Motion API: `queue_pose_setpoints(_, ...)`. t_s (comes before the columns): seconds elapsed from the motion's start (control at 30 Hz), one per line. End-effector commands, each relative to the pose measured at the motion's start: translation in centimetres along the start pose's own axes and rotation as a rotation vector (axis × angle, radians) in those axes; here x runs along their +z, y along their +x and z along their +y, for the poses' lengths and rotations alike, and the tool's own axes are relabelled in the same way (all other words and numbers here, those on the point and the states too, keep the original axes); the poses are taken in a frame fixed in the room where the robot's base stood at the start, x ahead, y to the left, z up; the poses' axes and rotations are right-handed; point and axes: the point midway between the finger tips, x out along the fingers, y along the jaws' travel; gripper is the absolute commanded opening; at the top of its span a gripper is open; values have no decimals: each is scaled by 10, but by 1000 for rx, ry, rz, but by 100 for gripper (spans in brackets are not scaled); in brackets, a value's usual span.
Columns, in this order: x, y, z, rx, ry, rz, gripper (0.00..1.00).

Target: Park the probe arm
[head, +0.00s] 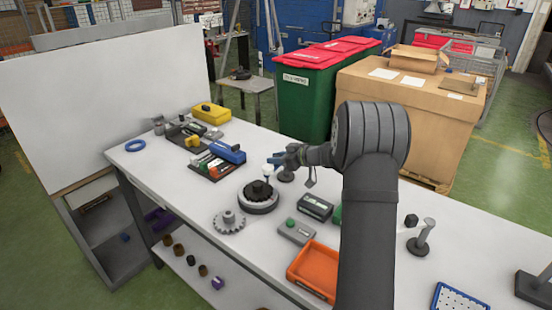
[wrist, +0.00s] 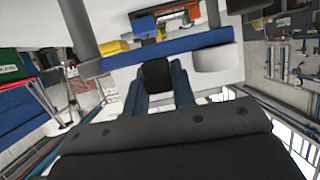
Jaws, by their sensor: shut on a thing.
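The probe arm shows in the wrist view as a blue bar (wrist: 205,40) with a black grip block (wrist: 157,74), a grey post at its left and a white cylinder at its right. My gripper (wrist: 158,88) has its blue-lined fingers on both sides of the block and is shut on it. In the head view my gripper (head: 284,158) is at the blue bar (head: 273,160), above the table. The white tip (head: 268,171) shows at the far edge of the black round turntable (head: 258,205); whether it is over it I cannot tell. The post is partly hidden by my gripper.
A grey gear (head: 229,222) lies front left of the turntable. A blue-topped rack (head: 222,155) and a yellow case (head: 210,113) stand farther back. A dark box (head: 315,207), a green-button box (head: 296,231) and an orange tray (head: 315,268) are nearer. Bare table lies at left.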

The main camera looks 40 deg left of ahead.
Motion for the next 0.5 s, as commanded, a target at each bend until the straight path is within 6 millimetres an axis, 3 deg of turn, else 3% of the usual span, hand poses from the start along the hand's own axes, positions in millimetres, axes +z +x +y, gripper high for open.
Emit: queue_pose_setpoints(0.5, 12, -25, 8, -407, -168, 1, 0)
